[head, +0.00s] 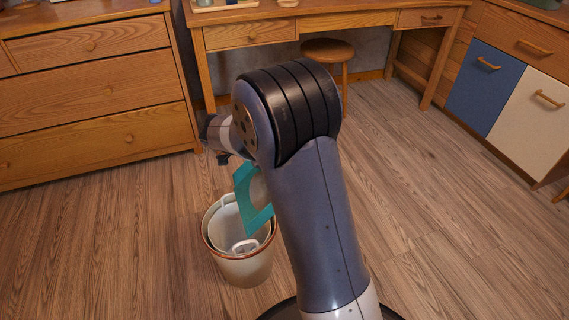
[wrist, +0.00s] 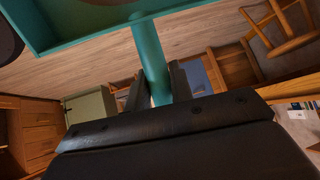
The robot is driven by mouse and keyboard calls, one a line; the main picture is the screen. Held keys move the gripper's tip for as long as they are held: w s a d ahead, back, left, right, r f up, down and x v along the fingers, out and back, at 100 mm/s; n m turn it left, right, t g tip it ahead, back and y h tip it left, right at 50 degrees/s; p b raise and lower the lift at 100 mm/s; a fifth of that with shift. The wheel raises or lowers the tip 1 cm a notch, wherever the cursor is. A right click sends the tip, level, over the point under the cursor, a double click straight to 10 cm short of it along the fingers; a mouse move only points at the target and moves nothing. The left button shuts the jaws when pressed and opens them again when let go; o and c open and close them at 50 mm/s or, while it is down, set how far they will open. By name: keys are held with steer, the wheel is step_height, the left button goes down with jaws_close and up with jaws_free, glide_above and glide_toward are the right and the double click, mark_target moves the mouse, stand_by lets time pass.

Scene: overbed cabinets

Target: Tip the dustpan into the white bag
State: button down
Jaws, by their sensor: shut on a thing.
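The teal dustpan (head: 243,187) hangs steeply tilted over the bin, its lower end at or just inside the mouth; my arm hides part of it in the head view. In the wrist view, my gripper (wrist: 160,85) is shut on the dustpan's teal handle (wrist: 150,50), and the pan spreads at the upper left. The pale bin (head: 243,270) with a brown rim stands upright on the floor. A white lining, seemingly the white bag (head: 222,215), shows inside it. A small white object (head: 244,246) lies in the bin. The gripper's fingers are hidden in the head view.
A wooden chest of drawers (head: 95,90) stands at the left. A desk (head: 250,35) with a round stool (head: 328,50) is at the back. A cabinet with blue and cream doors (head: 485,85) is at the right. The wooden floor around the bin is clear.

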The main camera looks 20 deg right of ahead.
steer(key=shift+a+r+h+b, duration=0.25)
steer(key=shift+a+h, duration=0.1)
steer(key=shift+a, duration=0.25)
steer(key=shift+a+r+h+b, duration=0.2)
steer(key=shift+a+h+b, duration=0.1)
steer(key=shift+a, duration=0.3)
steer(key=shift+a+r+h+b, duration=0.2)
steer(key=shift+a+h, duration=0.15)
steer(key=shift+a, duration=0.25)
